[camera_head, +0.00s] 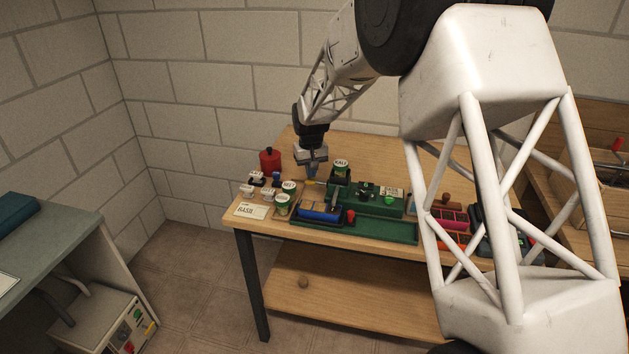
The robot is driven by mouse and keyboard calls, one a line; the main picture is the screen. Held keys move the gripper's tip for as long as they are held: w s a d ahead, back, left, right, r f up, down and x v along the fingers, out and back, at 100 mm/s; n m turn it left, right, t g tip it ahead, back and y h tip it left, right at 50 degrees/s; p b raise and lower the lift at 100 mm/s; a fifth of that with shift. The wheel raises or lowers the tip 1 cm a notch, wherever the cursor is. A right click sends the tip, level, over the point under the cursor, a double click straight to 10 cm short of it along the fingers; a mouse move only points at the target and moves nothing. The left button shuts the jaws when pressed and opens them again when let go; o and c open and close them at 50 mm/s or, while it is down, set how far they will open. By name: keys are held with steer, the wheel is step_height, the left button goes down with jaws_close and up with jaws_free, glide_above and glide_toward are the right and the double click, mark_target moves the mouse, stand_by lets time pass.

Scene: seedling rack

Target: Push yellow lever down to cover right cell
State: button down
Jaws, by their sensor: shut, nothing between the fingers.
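The green seedling rack (388,230) lies on the wooden table. Its raised back part (375,205) carries small seedlings and a label card. A small yellow piece (312,183), perhaps the yellow lever, shows at the rack's back left. My gripper (313,176) points down right above that piece, fingers shut and empty. I cannot tell whether it touches it. The right cell is too small to make out, and I cannot tell whether it is covered.
A pot labelled KALE (341,168) stands just right of my gripper. A red canister (270,162) is to its left. White-lidded pots (282,205) and a BASIL card (250,211) are at the table's left end. My arm hides part of the right side.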

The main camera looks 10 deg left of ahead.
steer(key=shift+f, duration=1.45)
steer(key=shift+r, duration=3.7)
steer(key=shift+r, duration=0.1)
